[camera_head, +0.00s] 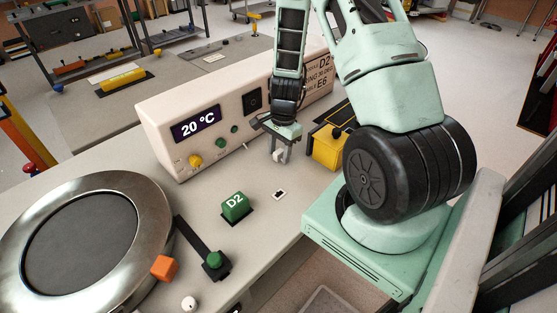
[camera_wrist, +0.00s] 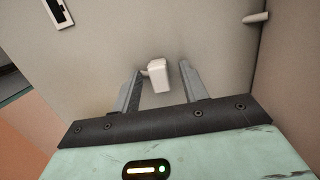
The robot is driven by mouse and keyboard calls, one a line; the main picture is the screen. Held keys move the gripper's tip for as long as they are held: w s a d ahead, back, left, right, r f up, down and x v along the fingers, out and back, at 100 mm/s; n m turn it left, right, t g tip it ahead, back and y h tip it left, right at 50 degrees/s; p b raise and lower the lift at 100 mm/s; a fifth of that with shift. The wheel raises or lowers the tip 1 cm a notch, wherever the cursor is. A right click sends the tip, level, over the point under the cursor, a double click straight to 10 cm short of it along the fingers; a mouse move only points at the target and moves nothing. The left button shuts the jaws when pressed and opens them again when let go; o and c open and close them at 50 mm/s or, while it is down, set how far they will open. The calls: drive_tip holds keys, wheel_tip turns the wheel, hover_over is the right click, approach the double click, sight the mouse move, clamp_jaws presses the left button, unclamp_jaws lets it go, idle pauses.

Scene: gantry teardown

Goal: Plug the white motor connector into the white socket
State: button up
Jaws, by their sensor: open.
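My gripper (camera_head: 279,148) points down beside the front of the beige instrument box, its fingers open. The white motor connector (camera_wrist: 159,76) sits between the fingertips in the wrist view, close to the left finger; I cannot tell whether it touches. In the head view the connector (camera_head: 278,156) is a small white piece partly hidden by the fingers. A white socket with a dark slot (camera_head: 279,194) lies flat on the bench, nearer the camera than my gripper. It also shows at the upper left of the wrist view (camera_wrist: 59,12).
The beige instrument box (camera_head: 190,150) stands close behind my gripper. A green D2 block (camera_head: 236,206) sits left of the socket, and a yellow bin (camera_head: 327,150) to its right. A large round metal plate (camera_head: 150,215), a green-topped black part (camera_head: 214,265) and an orange cube (camera_head: 164,268) lie further left.

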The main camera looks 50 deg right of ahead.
sight(279, 151)
clamp_jaws()
drive_tip(key=shift+r, duration=0.2)
drive_tip(key=shift+r+p, duration=2.85)
drive_tip(key=shift+r, duration=0.25)
drive_tip(key=shift+f, duration=0.1)
